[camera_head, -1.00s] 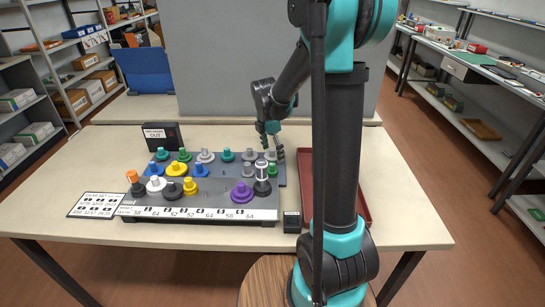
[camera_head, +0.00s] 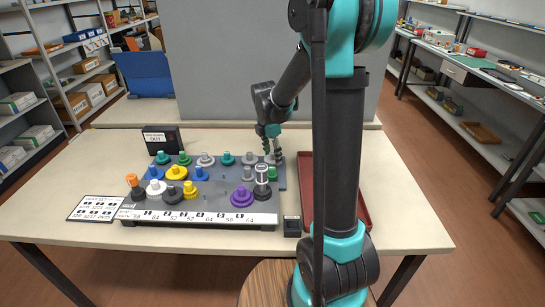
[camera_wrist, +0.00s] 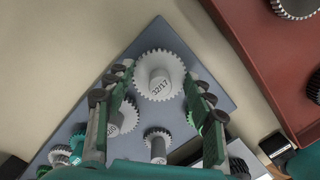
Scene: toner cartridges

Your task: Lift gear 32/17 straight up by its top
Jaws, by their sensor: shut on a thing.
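Gear 32/17 (camera_wrist: 158,76) is a light grey toothed wheel with a raised hub on top, marked "32/17" in the wrist view. It is at the back right corner of the dark grey board (camera_wrist: 190,45), and it also shows in the head view (camera_head: 270,159). My gripper (camera_wrist: 159,84) has its two green and black fingers on either side of the hub, above the toothed rim. It is shut on the gear. In the head view my gripper (camera_head: 271,153) points down over that corner, partly hiding the gear. I cannot tell whether the gear touches the board.
Several coloured gears stand close by on the board, with a green one (camera_head: 272,173) just in front. A red tray (camera_head: 306,190) lies to the right, partly behind my arm. The table behind the board is clear.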

